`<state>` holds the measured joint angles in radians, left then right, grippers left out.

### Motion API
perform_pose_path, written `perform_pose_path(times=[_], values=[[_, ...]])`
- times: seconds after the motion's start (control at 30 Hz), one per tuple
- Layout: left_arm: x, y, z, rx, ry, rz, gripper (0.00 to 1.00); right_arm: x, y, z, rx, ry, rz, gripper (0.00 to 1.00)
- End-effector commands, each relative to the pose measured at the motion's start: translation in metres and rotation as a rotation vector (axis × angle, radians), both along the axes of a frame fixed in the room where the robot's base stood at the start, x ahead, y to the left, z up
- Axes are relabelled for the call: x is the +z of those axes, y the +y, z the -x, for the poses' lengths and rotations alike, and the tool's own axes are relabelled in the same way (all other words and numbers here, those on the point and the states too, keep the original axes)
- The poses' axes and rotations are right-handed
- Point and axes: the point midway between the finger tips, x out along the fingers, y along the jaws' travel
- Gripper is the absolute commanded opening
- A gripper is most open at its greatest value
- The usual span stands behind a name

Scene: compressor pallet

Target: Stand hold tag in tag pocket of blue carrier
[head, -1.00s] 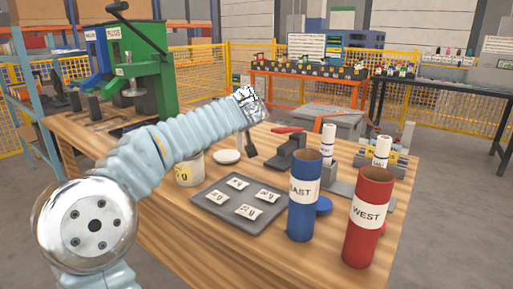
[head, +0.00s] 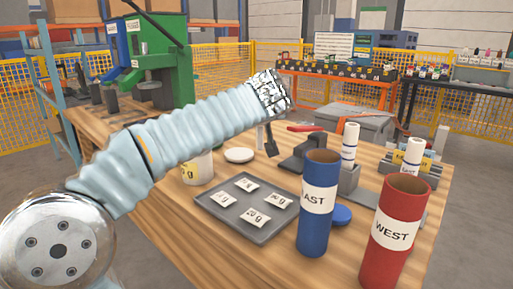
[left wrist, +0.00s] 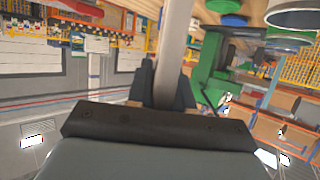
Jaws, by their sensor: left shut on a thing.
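My left gripper (head: 269,145) hangs over the back of the wooden table, beyond the grey tray, mostly hidden behind my wrist. In the left wrist view its dark fingers (left wrist: 163,88) are shut on a pale, strip-like thing (left wrist: 174,45). I cannot read any marking on it or tell for sure that it is the hold tag. A blue cylinder (head: 318,205) with a white label reading "AST" stands upright at the table's front; it may be the blue carrier. I cannot make out a tag pocket on it. My right gripper is not in view.
A red cylinder (head: 394,233) labelled WEST stands right of the blue one. A grey tray (head: 220,213) holds several white sachets. A white tub (head: 197,168), a white dish (head: 239,155), a red-handled device (head: 308,150) and white-topped rolls (head: 349,146) stand around. A green press (head: 160,70) is behind left.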

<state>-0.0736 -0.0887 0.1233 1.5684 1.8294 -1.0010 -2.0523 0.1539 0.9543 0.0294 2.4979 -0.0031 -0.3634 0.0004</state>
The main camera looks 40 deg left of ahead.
Motion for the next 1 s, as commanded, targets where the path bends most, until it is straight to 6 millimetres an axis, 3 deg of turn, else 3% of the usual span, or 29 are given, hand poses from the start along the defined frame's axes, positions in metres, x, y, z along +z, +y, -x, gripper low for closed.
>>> perform_pose_path(times=[0.1,0.3,0.57,0.77,1.0], values=[[-0.018,0.022,-0.028,0.003,0.002,0.000,0.00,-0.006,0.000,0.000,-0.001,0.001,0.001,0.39],[-0.057,0.041,-0.053,0.001,0.001,0.000,0.00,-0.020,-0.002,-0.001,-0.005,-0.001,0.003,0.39],[-0.073,0.050,-0.065,-0.001,0.000,0.000,0.00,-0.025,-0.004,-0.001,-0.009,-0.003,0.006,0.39],[-0.107,0.053,-0.068,-0.001,0.000,0.000,0.00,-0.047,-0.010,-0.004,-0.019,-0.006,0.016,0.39],[-0.105,0.053,-0.068,-0.001,-0.002,0.001,0.00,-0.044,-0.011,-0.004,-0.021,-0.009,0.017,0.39]])
